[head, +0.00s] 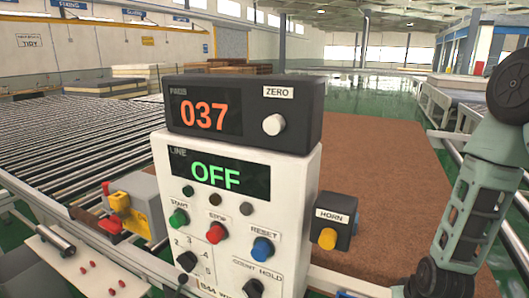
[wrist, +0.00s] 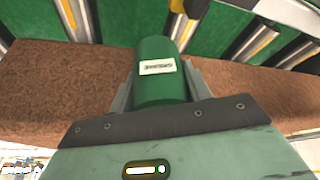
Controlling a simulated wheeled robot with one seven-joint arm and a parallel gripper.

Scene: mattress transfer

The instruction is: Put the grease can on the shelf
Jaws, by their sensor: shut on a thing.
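The grease can is a green cylinder (wrist: 160,85) with a small white label, seen in the wrist view. My gripper (wrist: 163,90) is shut on the can, with a grey-green finger on each side of it. The can's far end is narrower and dark green. In the head view the can and my gripper are out of sight; only my arm shows at the right. I cannot make out the shelf for certain; a white ledge (head: 75,265) with several small red pieces on it shows at the lower left of the head view.
A control box (head: 290,215) with a counter unit (head: 300,110) on top stands in the middle. A brown mattress slab (head: 385,160) lies behind. Roller conveyor (head: 80,140) fills the left.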

